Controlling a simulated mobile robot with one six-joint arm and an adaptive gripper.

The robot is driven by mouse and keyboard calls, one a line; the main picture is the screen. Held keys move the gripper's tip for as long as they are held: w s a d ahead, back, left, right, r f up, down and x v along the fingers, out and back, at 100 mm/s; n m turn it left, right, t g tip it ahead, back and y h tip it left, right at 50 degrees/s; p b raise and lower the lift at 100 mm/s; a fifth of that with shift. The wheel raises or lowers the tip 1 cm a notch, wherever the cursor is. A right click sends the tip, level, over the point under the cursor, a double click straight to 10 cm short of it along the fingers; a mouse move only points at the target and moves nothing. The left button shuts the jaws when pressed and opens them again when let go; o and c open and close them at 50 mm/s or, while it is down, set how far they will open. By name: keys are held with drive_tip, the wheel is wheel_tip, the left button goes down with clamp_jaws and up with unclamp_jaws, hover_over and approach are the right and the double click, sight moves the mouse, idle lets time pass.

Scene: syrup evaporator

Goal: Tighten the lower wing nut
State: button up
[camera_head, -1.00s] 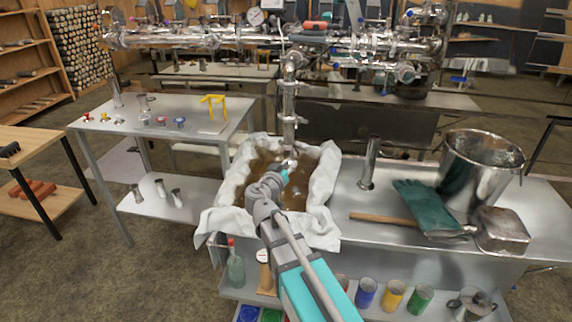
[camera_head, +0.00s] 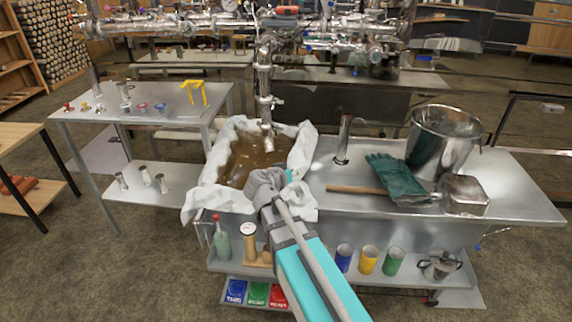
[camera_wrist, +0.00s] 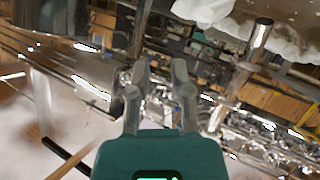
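A vertical steel pipe (camera_head: 264,82) drops from the overhead pipework, its open lower end above a cloth-lined basin (camera_head: 303,150) of brown liquid. A lower clamp (camera_head: 268,100) rings the pipe about halfway down; a small part sticks out at its right, but I cannot clearly make out the wing nut. My gripper (camera_head: 275,178) is over the basin's near edge, below and in front of the pipe, touching nothing visible. In the wrist view my gripper (camera_wrist: 160,65) has its two fingers apart with nothing between them. The pipe (camera_wrist: 243,65) shows upside down, right of the fingers.
On the bench right of the basin are a short steel tube (camera_head: 343,140), green gloves (camera_head: 397,180), a wooden-handled scoop (camera_head: 465,194) and a steel bucket (camera_head: 442,145). A side table (camera_head: 170,95) at left holds small knobs and a yellow frame.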

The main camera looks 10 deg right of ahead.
drive_tip(key=s+f+n+g+y+b, duration=0.4)
drive_tip(key=s+f+g+y+b, duration=0.5)
drive_tip(key=s+f, duration=0.9)
wheel_tip(320, 180, down, 4)
drive_tip(key=shift+s+d+r+n+g+b, duration=0.15)
drive_tip(key=shift+s+d+n+g+b, duration=0.15)
drive_tip(key=shift+d+g+b, duration=0.15)
drive_tip(key=shift+a, duration=0.1)
